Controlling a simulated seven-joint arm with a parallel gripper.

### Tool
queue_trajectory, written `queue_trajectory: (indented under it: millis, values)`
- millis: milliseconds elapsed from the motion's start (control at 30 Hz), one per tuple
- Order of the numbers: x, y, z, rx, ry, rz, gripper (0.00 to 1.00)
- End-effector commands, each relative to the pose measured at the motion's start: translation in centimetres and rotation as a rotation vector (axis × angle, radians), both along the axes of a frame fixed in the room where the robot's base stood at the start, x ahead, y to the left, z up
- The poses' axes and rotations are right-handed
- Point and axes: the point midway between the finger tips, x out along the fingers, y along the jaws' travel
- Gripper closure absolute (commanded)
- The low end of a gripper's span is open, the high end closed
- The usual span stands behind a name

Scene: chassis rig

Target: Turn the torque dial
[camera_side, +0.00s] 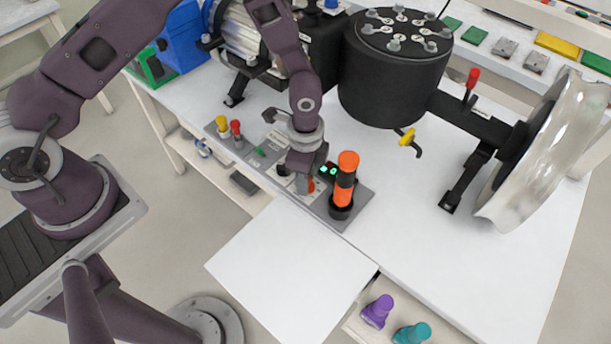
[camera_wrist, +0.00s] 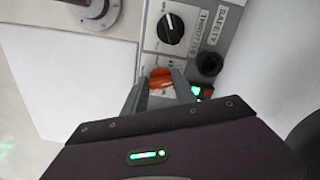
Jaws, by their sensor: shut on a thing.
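An orange dial (camera_wrist: 161,76) sits on the grey control panel (camera_wrist: 152,45); its label is too small to read, so I cannot confirm it is the torque dial. In the side view the orange dial (camera_side: 311,186) shows partly, beside my gripper (camera_side: 303,181). My gripper (camera_wrist: 160,84) points down at the panel, with one finger on each side of the orange dial, shut on it. A black dial (camera_wrist: 170,28) with a white pointer mark is farther up the panel in the wrist view. The finger contact is partly hidden in the side view.
An orange-and-black upright cylinder (camera_side: 344,182) stands close right of my gripper. A small green and red lit display (camera_side: 328,169) is between them. Yellow (camera_side: 222,123) and red (camera_side: 236,128) knobs are to the left. A large black drum (camera_side: 395,75) stands behind. The table at right front is clear.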

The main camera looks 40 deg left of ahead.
Motion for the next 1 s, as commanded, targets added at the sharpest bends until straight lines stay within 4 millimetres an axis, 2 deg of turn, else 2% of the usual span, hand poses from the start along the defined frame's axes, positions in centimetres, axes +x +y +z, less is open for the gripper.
queue_trajectory:
  millis: [567, 600, 700, 1000]
  values:
    - [0.13, 0.00, 0.11, -0.001, -0.003, -0.026, 1.00]
    - [0.13, 0.00, 0.11, -0.001, -0.003, -0.026, 0.61]
    - [0.11, 0.00, 0.08, 0.000, -0.002, -0.026, 0.45]
    - [0.08, 0.00, 0.26, -0.001, -0.001, -0.026, 0.45]
